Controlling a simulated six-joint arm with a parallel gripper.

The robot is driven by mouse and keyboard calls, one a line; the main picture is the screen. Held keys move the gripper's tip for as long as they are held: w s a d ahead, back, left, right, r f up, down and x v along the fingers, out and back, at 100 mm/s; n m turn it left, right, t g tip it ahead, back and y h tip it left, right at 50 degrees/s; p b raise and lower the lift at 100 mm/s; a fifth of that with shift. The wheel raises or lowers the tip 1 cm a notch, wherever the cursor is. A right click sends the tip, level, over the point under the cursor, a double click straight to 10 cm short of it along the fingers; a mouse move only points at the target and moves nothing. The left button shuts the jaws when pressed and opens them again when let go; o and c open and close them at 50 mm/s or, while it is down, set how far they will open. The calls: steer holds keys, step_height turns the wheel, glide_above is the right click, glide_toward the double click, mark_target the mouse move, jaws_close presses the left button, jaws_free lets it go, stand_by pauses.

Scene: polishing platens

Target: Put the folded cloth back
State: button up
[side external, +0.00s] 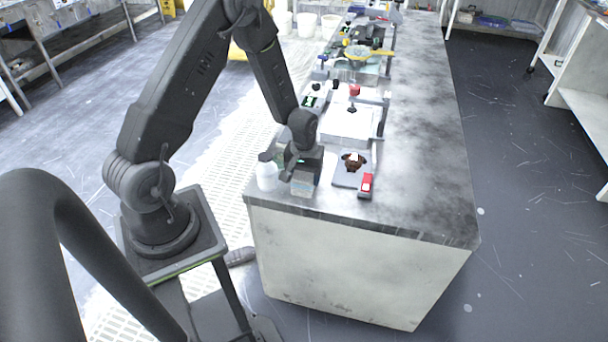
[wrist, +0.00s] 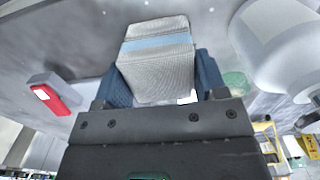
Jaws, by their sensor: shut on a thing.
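The folded cloth (wrist: 157,72) is light grey with a blue band and sits between the two dark blue fingers in the wrist view. My gripper (wrist: 163,84) is shut on it. In the side view my gripper (side external: 302,166) points down at the near left end of the bench, and the cloth (side external: 303,187) shows just below it as a small pale block. Whether the cloth touches the bench top is hard to tell. The cloth's proper place is not clearly marked in either view.
A white container (side external: 267,176) stands close to the left of my gripper and shows large at the upper right of the wrist view (wrist: 275,45). A red-and-grey block (side external: 366,185) and a brown object (side external: 354,162) on a grey plate are to the right. The bench's right side (side external: 425,150) is bare.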

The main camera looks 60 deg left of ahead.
steer(key=o, duration=0.9)
step_height(320, 180, up, 11)
step_height(320, 180, up, 15)
steer(key=m+t, duration=0.3)
steer(key=m, duration=0.1)
glide_above(304, 174)
steer(key=s+d, duration=0.5)
steer(key=d, duration=0.3)
steer(key=shift+s+d+r+m+t, duration=0.45)
steer(key=shift+s+d+r+m, duration=0.55)
steer(key=shift+s, duration=0.8)
steer(key=shift+s+d+r+m+t, duration=0.4)
steer(key=shift+s+d+r+m, duration=0.25)
steer(key=shift+s+d+r, duration=0.85)
steer(key=shift+s+d+r+m+t, duration=0.45)
steer(key=shift+s+d+r+m, duration=0.35)
steer(key=shift+s, duration=1.3)
